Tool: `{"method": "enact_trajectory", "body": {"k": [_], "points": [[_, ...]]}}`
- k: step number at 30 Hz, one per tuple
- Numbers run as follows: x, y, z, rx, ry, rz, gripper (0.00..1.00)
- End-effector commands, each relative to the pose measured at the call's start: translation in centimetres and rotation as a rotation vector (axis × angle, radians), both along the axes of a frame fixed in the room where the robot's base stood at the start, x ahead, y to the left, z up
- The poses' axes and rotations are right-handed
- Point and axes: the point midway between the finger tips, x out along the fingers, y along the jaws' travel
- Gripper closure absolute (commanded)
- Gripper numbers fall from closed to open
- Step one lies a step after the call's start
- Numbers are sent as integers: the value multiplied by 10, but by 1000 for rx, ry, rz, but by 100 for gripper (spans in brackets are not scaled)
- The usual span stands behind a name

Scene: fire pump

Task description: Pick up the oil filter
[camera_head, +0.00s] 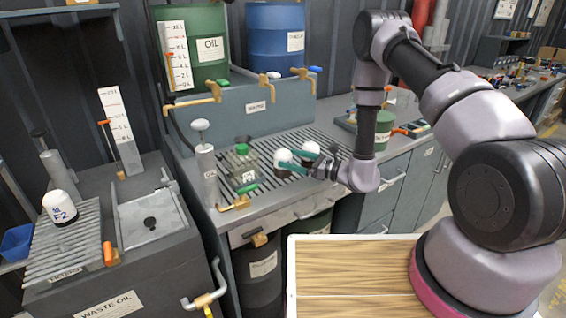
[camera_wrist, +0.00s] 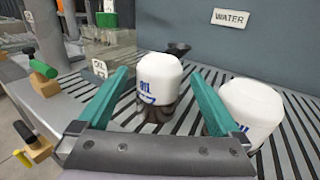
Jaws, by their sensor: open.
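A white oil filter with a dark base and blue lettering stands upright on the slatted grate; it shows in the wrist view (camera_wrist: 160,80) and the head view (camera_head: 281,156). My gripper (camera_head: 285,159) has green fingers, spread apart; in the wrist view (camera_wrist: 160,75) the filter appears between them, with contact not visible. A second white filter (camera_wrist: 253,108) stands to the right, outside the right finger, partly hidden by it; it also shows in the head view (camera_head: 310,147). Another white filter (camera_head: 60,206), marked F-2, sits on the left grate.
A clear container (camera_head: 240,163) with a green cap and a grey cylinder (camera_head: 207,175) stand left of the filters. A water-labelled panel (camera_wrist: 255,45) rises behind them. Green (camera_head: 195,42) and blue (camera_head: 276,35) drums with taps stand above the grate (camera_head: 262,193).

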Motion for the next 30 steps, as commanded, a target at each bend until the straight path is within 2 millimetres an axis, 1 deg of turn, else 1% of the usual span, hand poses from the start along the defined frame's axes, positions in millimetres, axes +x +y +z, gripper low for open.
{"method": "enact_trajectory", "body": {"k": [1, 7, 12, 15, 19, 24, 25, 26, 27, 29, 30], "points": [[3, 6, 0, -1, -3, 1, 0], [9, 19, -1, -1, -2, 2, 0], [20, 43, -7, -1, -2, 5, 0], [27, 53, -6, -1, -3, 4, 0], [30, 58, -6, 0, -1, 1, 0], [30, 58, -6, 0, -1, 0, 0], [30, 58, -6, 0, -1, 0, 4], [30, 58, -6, 0, -1, 0, 15], [30, 58, -6, 0, -1, 0, 31], [30, 58, -6, 0, -1, 1, 54], [30, 58, -6, 0, -1, 1, 69]]}}
